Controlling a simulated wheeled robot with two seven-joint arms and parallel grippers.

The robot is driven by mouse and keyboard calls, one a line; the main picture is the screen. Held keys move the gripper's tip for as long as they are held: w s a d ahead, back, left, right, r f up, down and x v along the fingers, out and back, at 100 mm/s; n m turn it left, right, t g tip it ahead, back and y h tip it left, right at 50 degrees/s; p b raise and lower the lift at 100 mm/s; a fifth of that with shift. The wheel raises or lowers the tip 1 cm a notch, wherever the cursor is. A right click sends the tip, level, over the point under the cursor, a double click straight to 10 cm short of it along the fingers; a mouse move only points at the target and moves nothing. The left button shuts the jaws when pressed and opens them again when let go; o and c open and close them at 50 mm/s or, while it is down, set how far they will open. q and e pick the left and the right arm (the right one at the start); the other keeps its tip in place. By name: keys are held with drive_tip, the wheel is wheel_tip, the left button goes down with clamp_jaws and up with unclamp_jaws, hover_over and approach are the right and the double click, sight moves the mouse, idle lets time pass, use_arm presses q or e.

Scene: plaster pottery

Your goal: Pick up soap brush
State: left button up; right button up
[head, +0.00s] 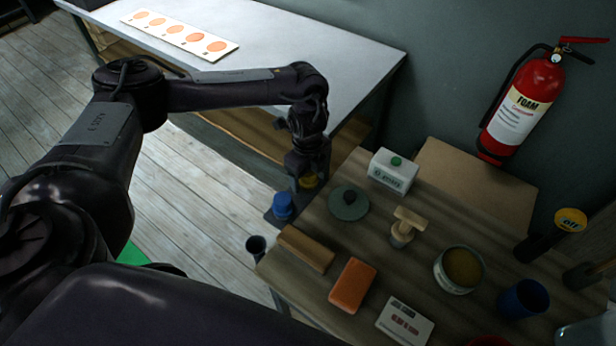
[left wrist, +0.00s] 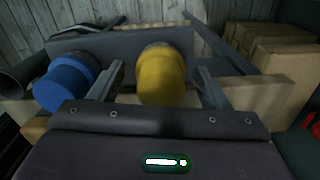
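My left gripper (head: 304,178) is at the back left edge of the wooden table, over a dark rack. Its two fingers (left wrist: 157,85) are open, one on each side of a yellow rounded piece (left wrist: 163,75), with gaps visible. This piece also shows partly under the gripper in the head view (head: 309,181). A blue rounded piece (left wrist: 64,84) stands beside it in the rack, also in the head view (head: 283,205). Which thing is the soap brush I cannot tell for sure; a pale wooden-handled brush-like tool (head: 403,228) stands on the table. My right gripper is not in view.
The wooden table (head: 380,275) holds a wooden block (head: 306,249), an orange block (head: 352,286), a white box (head: 394,171), a green lidded disc (head: 349,202), a tub (head: 459,269) and a blue cup (head: 523,299). A red extinguisher (head: 523,108) hangs on the wall.

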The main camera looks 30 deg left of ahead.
use_arm(q)
drive_tip(key=c, duration=0.9)
drive_tip(key=shift+w+r, duration=0.1)
drive_tip(key=shift+r, duration=0.4)
wheel_tip(320, 180, up, 4)
drive_tip(key=shift+r+b, duration=0.1)
drive_tip(key=shift+b, duration=0.35)
wheel_tip(320, 180, up, 15)
drive_tip(key=p, duration=0.3)
drive_tip(key=o, duration=0.3)
drive_tip(key=shift+c, duration=1.1)
